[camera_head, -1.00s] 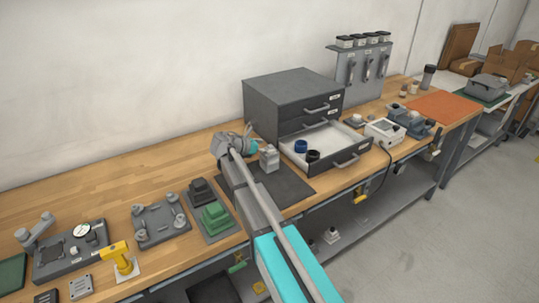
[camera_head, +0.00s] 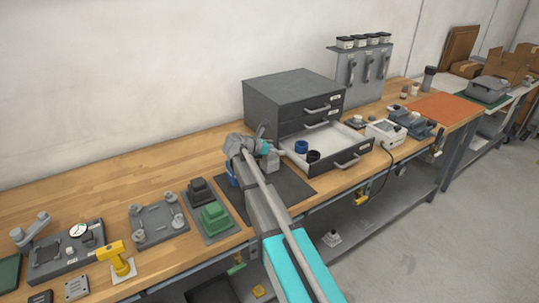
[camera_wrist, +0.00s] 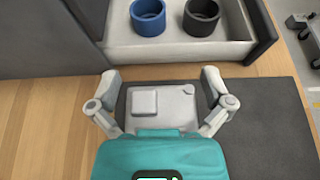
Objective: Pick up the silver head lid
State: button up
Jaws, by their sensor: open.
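The silver head lid (camera_wrist: 172,104) appears as a light grey plate with a raised square block and a small round boss, seen from above in the wrist view. My gripper (camera_wrist: 160,78) is open, with one finger on each side of it; I cannot tell whether they touch it. In the head view, the grey block (camera_head: 271,160) with the lid stands on the dark mat (camera_head: 292,184), partly hidden by my gripper (camera_head: 264,147). The lid's near edge is hidden by my gripper body in the wrist view.
An open drawer (camera_head: 348,162) with a blue ring (camera_head: 301,146) and a black ring (camera_head: 313,156) lies just beyond the mat. The drawer cabinet (camera_head: 290,97) stands behind. A green block (camera_head: 214,216) and grey fixtures are to the left.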

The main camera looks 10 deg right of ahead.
dwell(0.4)
jog(key=c, duration=1)
jog(key=shift+r, duration=0.15)
jog(key=shift+c, duration=0.2)
jog(key=s+a+r+p, duration=0.1)
jog(key=s+r+p, duration=1.1)
jog(key=s+p, duration=0.1)
jog(key=shift+s+a+r, duration=0.15)
jog(key=shift+s+r, duration=0.25)
jog(key=shift+s, duration=0.05)
